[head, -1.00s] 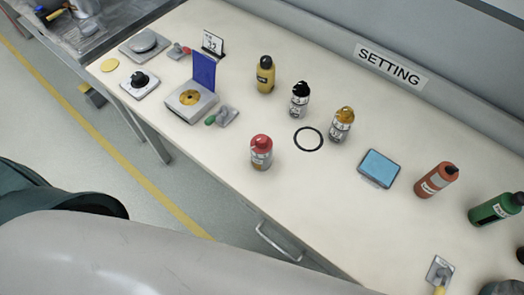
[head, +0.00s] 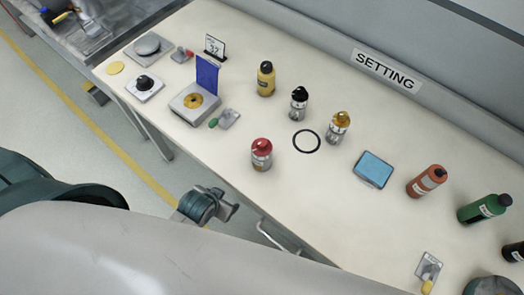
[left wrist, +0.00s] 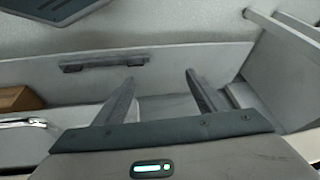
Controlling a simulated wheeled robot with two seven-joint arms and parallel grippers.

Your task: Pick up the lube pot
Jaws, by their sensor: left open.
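Three small silver pots stand upright on the bench: one with a red cap (head: 261,155), one with a black cap (head: 299,104) and one with an amber cap (head: 338,128). I cannot read their labels, so I cannot tell which is the lube pot. My left gripper (head: 228,208) is at the bench's front edge, left of and nearer than the red-capped pot, touching none of them. In the left wrist view my left gripper (left wrist: 160,80) is open and empty, with a grey panel and a dark handle (left wrist: 104,61) beyond it.
A black ring (head: 306,141) lies between the pots. A blue-screened device (head: 373,169), orange bottle (head: 427,181) and green bottle (head: 484,208) stand to the right. A yellow bottle (head: 265,79) and a box with a raised blue lid (head: 207,76) are left. A bench handle (head: 278,238) juts out in front.

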